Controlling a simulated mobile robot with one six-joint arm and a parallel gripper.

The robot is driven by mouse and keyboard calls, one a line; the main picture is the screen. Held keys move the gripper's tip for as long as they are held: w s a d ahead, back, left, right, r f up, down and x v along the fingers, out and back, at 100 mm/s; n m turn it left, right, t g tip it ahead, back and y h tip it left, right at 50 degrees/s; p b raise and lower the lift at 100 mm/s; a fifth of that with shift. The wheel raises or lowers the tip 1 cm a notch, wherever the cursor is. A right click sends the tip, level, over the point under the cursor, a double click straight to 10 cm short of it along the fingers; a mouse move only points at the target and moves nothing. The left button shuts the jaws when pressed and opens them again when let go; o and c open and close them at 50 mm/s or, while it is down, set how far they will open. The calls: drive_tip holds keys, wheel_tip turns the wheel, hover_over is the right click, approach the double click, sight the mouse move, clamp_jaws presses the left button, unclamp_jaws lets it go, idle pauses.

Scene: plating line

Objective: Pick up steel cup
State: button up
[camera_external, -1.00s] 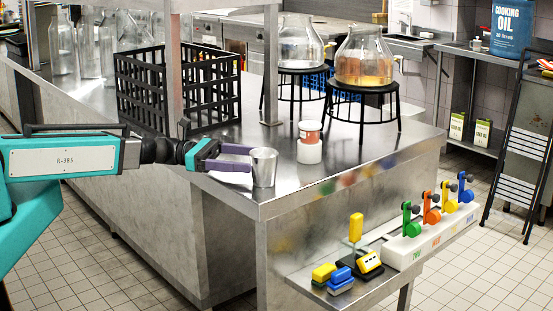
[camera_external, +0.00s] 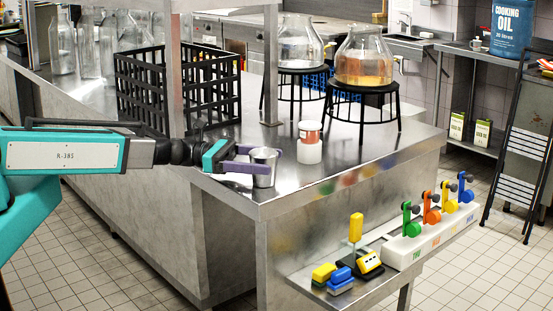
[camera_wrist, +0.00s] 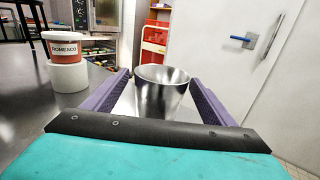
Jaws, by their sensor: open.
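The steel cup (camera_external: 264,168) stands upright near the front corner of the steel counter (camera_external: 340,160). It is a plain, shiny, tapered cup with an open top. My gripper (camera_external: 262,160) is open, with its purple fingers around the cup, one on each side. In the wrist view the cup (camera_wrist: 162,92) sits between the two fingers (camera_wrist: 160,100), towards their tips. Gaps show between the cup and the fingers low down; whether either finger touches it I cannot tell.
A black crate (camera_external: 213,85) and a steel post (camera_external: 173,70) are to the left. Levers stand on a lower front shelf (camera_external: 430,228).

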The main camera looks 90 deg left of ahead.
drive_tip(key=c, duration=1.2)
drive_tip(key=shift+o, duration=0.2)
drive_tip(key=shift+r, duration=0.15)
wheel_tip(320, 180, up, 10)
drive_tip(key=b, duration=0.2)
idle(0.3)
